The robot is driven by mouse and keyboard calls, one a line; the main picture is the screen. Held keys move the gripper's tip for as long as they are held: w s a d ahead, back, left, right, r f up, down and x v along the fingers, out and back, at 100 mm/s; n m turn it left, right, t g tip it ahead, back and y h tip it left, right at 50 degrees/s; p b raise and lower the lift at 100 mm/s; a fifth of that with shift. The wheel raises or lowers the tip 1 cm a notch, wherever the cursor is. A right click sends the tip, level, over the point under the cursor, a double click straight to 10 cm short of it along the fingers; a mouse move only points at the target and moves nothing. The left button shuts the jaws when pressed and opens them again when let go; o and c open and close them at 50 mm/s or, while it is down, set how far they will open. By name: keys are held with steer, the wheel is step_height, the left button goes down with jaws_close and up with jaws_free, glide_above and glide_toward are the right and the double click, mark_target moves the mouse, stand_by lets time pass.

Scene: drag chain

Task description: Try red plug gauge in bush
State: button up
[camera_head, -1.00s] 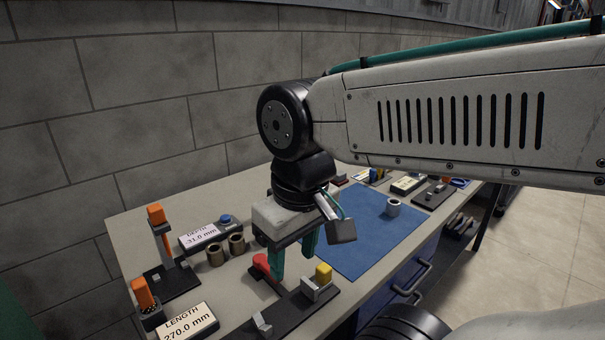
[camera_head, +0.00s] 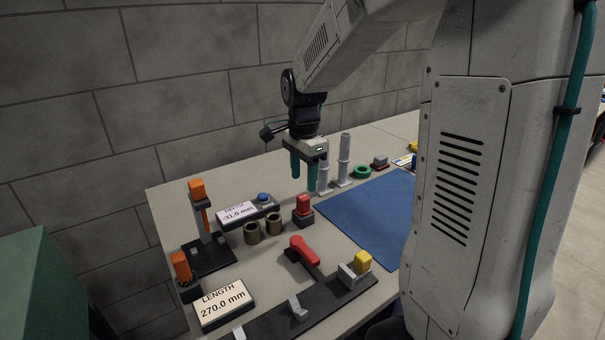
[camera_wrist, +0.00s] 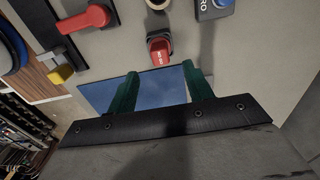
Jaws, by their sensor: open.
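The red plug gauge (camera_head: 303,204) stands upright in a small dark holder on the bench, just below my gripper (camera_head: 303,184) in the head view. Its red handle (camera_wrist: 158,48) with white lettering shows in the wrist view, beyond the fingertips. My gripper (camera_wrist: 162,80) is open and empty, its green fingers pointing down, apart from the gauge. Two bronze bushes (camera_head: 251,233) (camera_head: 273,223) stand left of the gauge. The pale bush on the mat in the earlier head view is not visible now; my arm covers part of that mat.
The blue mat (camera_head: 365,210) lies right of the gauge. Grey stepped posts (camera_head: 344,158) and a green ring (camera_head: 362,172) stand behind.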

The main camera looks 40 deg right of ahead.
mark_target(303, 197)
step_height(303, 197, down, 8)
steer(key=shift+r, duration=0.15)
stand_by(0.3)
jaws_close()
steer(key=shift+r, duration=0.15)
